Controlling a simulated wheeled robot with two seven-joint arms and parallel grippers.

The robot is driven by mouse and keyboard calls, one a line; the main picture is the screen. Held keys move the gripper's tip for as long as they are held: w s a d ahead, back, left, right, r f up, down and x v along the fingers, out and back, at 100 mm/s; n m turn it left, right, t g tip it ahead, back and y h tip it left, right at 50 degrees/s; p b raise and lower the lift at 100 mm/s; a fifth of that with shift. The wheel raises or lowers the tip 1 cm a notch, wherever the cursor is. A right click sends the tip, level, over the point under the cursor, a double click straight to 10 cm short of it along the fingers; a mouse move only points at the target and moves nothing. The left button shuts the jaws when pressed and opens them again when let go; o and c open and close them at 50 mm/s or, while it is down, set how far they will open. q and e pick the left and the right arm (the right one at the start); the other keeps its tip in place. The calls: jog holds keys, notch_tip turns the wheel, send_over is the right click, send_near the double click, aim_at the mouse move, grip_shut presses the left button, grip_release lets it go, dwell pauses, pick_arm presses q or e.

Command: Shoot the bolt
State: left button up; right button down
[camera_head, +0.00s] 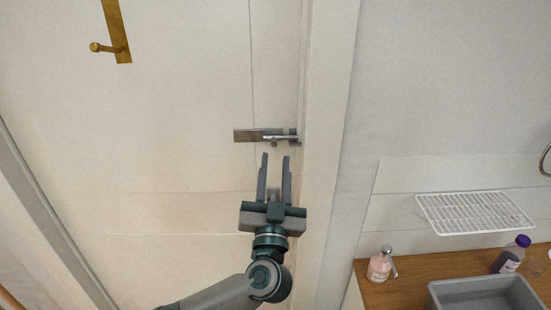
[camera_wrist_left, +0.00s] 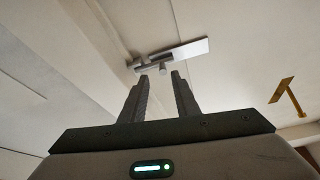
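The bolt (camera_head: 279,137) is a grey metal slide on a flat plate (camera_head: 245,135), fixed to the cream door near its right edge by the frame. A small knob hangs below the rod. My left gripper (camera_head: 276,157) is open and empty just below the bolt in the head view, its two fingers pointing up at it. In the left wrist view the bolt (camera_wrist_left: 152,65) lies just beyond the tips of the open fingers (camera_wrist_left: 161,80), with a gap that I cannot judge exactly. My right gripper is in neither view.
A brass door handle (camera_head: 117,35) is at the upper left of the door. The door frame (camera_head: 325,140) stands right of the bolt.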

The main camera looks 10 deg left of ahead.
pick_arm(q)
jog(key=b+v, duration=0.3)
jog(key=v, duration=0.9)
jog(key=shift+s+d, duration=0.15)
jog(key=shift+s, duration=0.15)
jog(key=shift+f, duration=0.1)
